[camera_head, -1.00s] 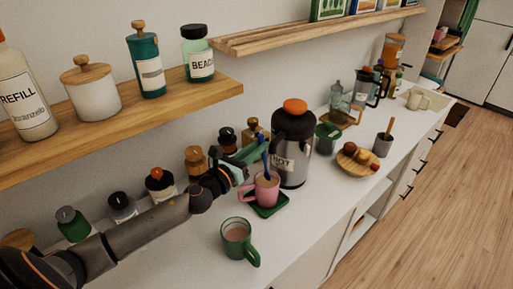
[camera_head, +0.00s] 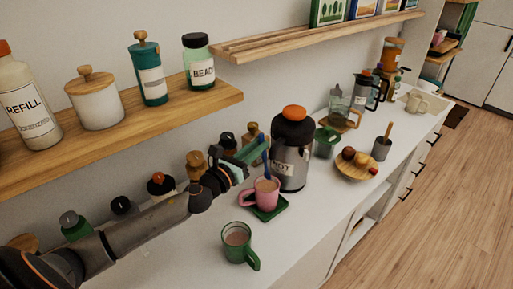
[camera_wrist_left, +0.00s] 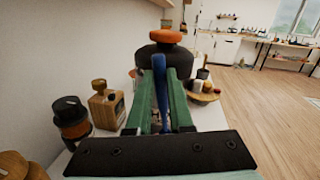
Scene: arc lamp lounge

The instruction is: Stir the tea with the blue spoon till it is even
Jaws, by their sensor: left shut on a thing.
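A pink mug (camera_head: 265,195) of brown tea stands on a small dark green tray (camera_head: 277,212) on the counter. The blue spoon (camera_head: 265,165) stands in it, its handle leaning up out of the tea; its bowl is hidden. My left gripper (camera_head: 257,153) is above the mug, shut on the spoon's handle. In the left wrist view the blue handle (camera_wrist_left: 159,85) sits between the green fingers (camera_wrist_left: 160,105). A green mug (camera_head: 237,242) of brown liquid stands nearer, apart from the tray. My right gripper is not in view.
A steel flask (camera_head: 290,165) with an orange lid stands just behind the pink mug. Several bottles (camera_head: 195,164) line the wall beside my left arm. A fruit plate (camera_head: 357,165) lies further right. A wooden shelf (camera_head: 140,118) hangs above. The counter's front part is mostly clear.

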